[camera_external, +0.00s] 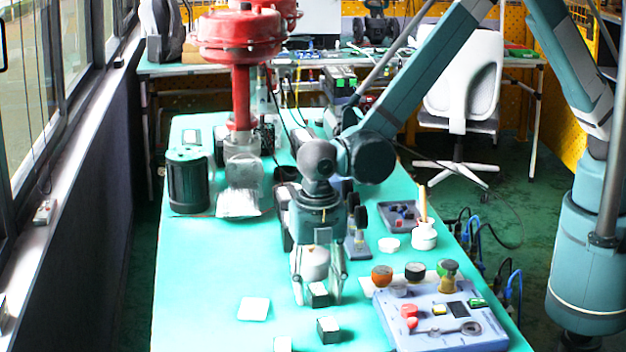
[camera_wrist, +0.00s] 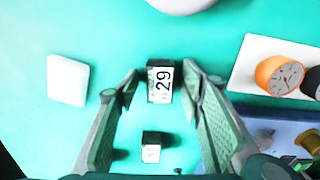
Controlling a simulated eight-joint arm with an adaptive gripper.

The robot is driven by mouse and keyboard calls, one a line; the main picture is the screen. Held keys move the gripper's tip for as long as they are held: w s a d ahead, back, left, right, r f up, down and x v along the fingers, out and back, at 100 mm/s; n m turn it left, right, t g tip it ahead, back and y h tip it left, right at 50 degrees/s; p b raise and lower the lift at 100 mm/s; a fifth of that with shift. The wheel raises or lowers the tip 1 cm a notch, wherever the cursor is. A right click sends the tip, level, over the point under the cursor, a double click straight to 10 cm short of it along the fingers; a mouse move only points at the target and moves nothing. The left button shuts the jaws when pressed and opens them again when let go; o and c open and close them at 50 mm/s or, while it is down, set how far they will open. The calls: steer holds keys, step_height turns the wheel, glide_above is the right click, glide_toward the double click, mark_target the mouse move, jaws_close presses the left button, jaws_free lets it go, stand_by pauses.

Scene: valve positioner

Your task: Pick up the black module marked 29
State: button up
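The module marked 29 (camera_wrist: 161,82) is a small block with a white top face with black digits and dark sides. In the wrist view it lies between my fingertips, with a narrow gap visible on each side. In the external view the module (camera_external: 318,294) sits on the turquoise table between the fingers. My gripper (camera_wrist: 162,80) is open and points down over it; it also shows in the external view (camera_external: 317,292). I cannot tell exactly how far the fingertips are above the table. A second, similar block (camera_external: 328,330) stands nearer the camera; its mark (camera_wrist: 152,148) is too small to read.
A white square pad (camera_external: 253,308) lies to the left. Another block (camera_external: 282,344) is cut off at the bottom edge. A red valve actuator (camera_external: 240,40) stands behind.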

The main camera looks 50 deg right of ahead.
mark_target(317, 289)
steer(key=c, duration=1)
steer(key=shift+r+p, duration=0.75)
steer(key=shift+r, duration=4.3)
